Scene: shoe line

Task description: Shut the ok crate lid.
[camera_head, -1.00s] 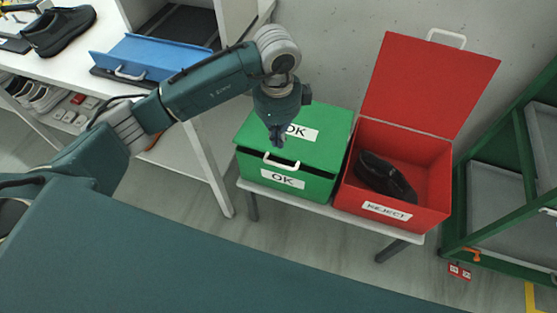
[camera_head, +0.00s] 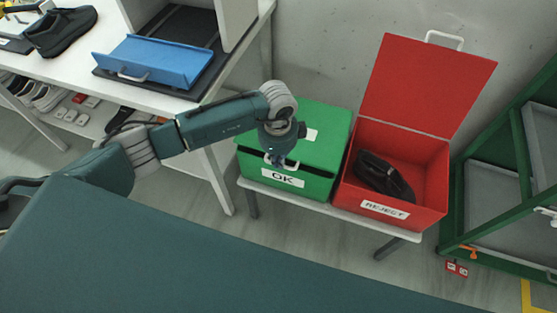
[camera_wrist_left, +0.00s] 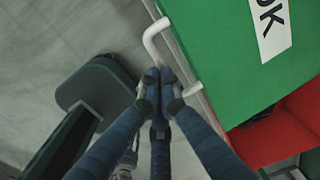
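The green ok crate (camera_head: 318,187) stands on a low bench, with an OK label on its front. Its green lid (camera_head: 325,118) is down almost level, with a dark gap showing along the front edge. The lid also shows in the left wrist view (camera_wrist_left: 225,60), with its white handle (camera_wrist_left: 150,40). My left gripper (camera_head: 278,160) is over the lid's front edge at the handle. In the left wrist view its fingertips (camera_wrist_left: 160,76) are together, close against the handle; whether they touch it I cannot tell. My right gripper is not in view.
A red reject crate (camera_head: 432,195) with its lid (camera_head: 425,85) open stands right beside the ok crate, a dark shoe (camera_head: 383,177) inside. A white table (camera_head: 75,70) with a blue tray (camera_head: 155,60) is at left. A green frame (camera_head: 500,165) stands at right.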

